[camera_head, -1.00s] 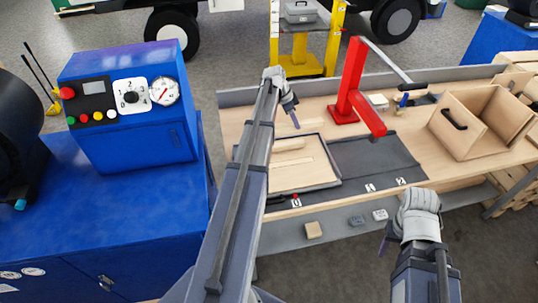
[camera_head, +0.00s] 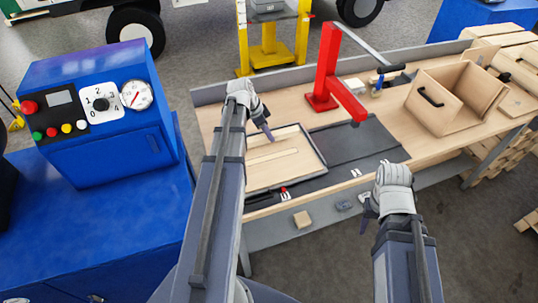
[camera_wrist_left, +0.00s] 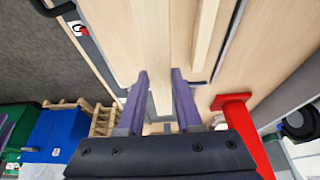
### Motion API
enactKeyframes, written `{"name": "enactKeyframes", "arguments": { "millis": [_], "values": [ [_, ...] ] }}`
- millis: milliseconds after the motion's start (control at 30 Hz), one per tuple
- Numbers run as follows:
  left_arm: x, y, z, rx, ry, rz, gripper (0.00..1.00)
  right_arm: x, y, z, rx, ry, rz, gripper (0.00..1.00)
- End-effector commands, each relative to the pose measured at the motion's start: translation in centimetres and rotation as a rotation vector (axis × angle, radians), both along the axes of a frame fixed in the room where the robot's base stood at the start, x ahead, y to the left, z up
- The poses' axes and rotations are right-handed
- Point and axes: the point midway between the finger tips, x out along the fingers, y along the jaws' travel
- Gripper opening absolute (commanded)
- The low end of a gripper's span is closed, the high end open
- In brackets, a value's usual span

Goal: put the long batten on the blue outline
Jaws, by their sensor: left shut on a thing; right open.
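My left gripper (camera_head: 268,133) reaches down into the shallow dark-edged tray (camera_head: 325,163) on the workbench. In the left wrist view its two purple fingers (camera_wrist_left: 160,85) stand a little apart, with pale wood between them. It is shut on a pale wooden piece, which I take for the long batten; the fingers and arm hide most of it. Another pale wooden strip (camera_head: 272,158) lies in the tray in front of the gripper. I cannot make out a blue outline. My right gripper (camera_head: 368,218) is open and empty in front of the bench.
A red press (camera_head: 328,70) stands behind the tray. A dark mat (camera_head: 355,145) lies to its right, then an open wooden box (camera_head: 455,100). A blue machine (camera_head: 95,110) stands at the left.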

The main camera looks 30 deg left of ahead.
Motion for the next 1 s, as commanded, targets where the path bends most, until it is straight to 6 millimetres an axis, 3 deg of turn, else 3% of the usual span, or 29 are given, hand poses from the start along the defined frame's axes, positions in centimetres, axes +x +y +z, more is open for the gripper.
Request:
{"name": "enactKeyframes", "arguments": {
  "millis": [333,667,1000],
  "values": [
    [0.0,0.0,-5.4,0.000,0.000,0.000,0.00,0.0,0.0,-5.4,0.000,0.000,-0.001,0.50],
    [0.0,0.0,-6.2,0.000,0.000,0.000,0.00,0.0,0.0,-6.2,0.000,0.000,-0.001,0.50],
    [0.0,0.0,-9.8,0.000,0.000,0.000,0.00,0.0,0.0,-9.8,0.000,0.000,-0.001,0.50]
  ]
}}
